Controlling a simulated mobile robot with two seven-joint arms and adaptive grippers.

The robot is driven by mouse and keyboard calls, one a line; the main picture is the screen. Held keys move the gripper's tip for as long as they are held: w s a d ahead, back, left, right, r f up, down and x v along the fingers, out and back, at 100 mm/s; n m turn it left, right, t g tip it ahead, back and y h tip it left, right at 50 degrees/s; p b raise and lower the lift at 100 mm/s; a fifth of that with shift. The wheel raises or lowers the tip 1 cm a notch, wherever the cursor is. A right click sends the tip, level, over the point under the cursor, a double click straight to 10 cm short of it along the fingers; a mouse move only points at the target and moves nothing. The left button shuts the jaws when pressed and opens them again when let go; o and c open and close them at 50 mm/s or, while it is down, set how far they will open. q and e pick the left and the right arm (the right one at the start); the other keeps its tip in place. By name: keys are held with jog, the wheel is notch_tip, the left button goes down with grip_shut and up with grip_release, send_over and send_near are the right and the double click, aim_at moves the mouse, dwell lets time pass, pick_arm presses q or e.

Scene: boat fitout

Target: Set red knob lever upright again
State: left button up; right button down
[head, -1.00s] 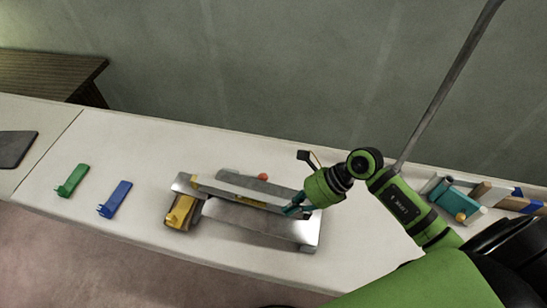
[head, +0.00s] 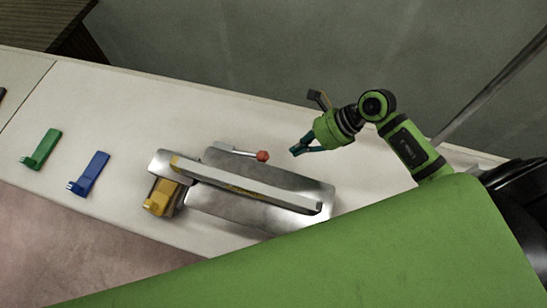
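The red knob (head: 262,156) sits at the right end of a thin light lever (head: 236,151). The lever lies low, close to flat, behind the raised bar of a metal fixture (head: 225,210) on the white bench. My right gripper (head: 294,152) is a short way right of the red knob and apart from it. Its teal fingers point left toward the knob, with a gap between them, and hold nothing. My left gripper is not in view.
A yellow clip-like part (head: 159,197) is at the fixture's left end. A green part (head: 41,148) and a blue part (head: 89,174) lie on the bench (head: 130,120) to the left. A wall (head: 240,50) stands behind.

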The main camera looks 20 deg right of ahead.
aim_at(246, 154)
jog(key=p+x, duration=0.1)
jog(key=x, duration=0.9)
jog(key=shift+w+f+p, duration=0.1)
jog(key=shift+w+p, duration=0.05)
jog(key=shift+p, duration=0.2)
jog(key=shift+w, duration=0.1)
